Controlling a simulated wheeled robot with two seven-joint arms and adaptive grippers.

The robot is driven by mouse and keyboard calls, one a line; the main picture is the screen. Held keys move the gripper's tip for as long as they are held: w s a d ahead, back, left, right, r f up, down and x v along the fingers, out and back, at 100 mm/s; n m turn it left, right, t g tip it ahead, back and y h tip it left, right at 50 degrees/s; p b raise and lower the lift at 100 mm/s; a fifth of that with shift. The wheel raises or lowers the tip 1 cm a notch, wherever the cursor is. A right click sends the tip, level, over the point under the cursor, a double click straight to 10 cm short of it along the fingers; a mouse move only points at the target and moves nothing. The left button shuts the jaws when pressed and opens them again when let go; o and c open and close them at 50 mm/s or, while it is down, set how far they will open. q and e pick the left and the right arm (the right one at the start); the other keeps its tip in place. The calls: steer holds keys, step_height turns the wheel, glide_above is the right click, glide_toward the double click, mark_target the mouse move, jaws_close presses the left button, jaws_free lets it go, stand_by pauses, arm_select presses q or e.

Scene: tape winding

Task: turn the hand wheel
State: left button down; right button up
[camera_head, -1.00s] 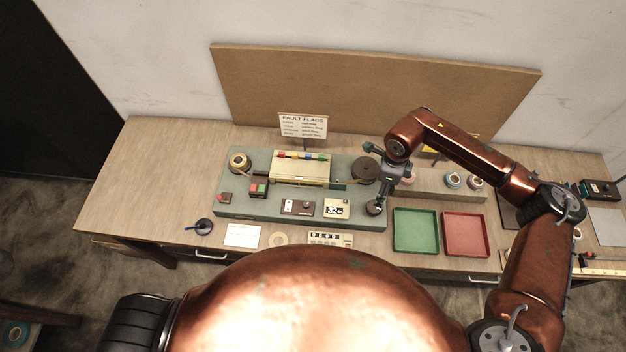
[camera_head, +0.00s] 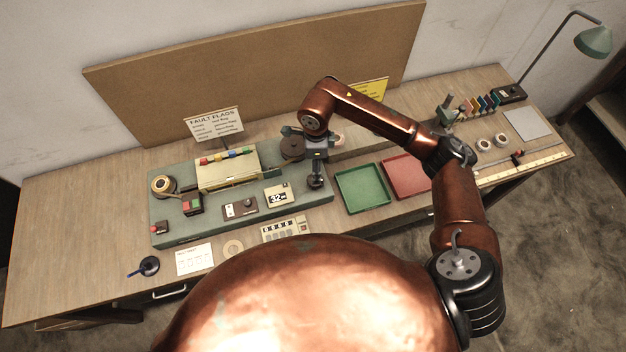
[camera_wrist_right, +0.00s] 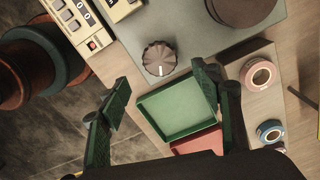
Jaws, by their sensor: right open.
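The hand wheel, a dark fluted knob with a white mark (camera_wrist_right: 159,58), sits at the front right corner of the grey-green winder base (camera_head: 205,231). In the head view the hand wheel (camera_head: 315,182) shows just below my right gripper (camera_head: 317,163). In the right wrist view my right gripper (camera_wrist_right: 160,80) is open, with its green-tinted fingers wide apart and nothing between them. The hand wheel lies beyond the fingertips, roughly central between them, with no contact visible. My left gripper is not in view.
A green tray (camera_head: 362,189) and a red tray (camera_head: 405,177) lie right of the base. A dark reel (camera_head: 292,148) stands behind the wheel. Tape rolls (camera_wrist_right: 259,74) lie to the right in the wrist view.

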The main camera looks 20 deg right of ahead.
steer(key=shift+f, duration=0.35)
steer(key=shift+f+p, duration=0.65)
steer(key=shift+f, duration=2.8)
steer(key=shift+c, duration=0.6)
steer(key=c, duration=1)
steer(key=shift+c, duration=0.2)
steer(key=shift+m, duration=0.3)
steer(key=m+b, duration=0.1)
steer(key=m, duration=0.3)
steer(key=shift+d, duration=0.1)
steer(key=shift+m+b, duration=0.4)
steer(key=shift+m, duration=1.9)
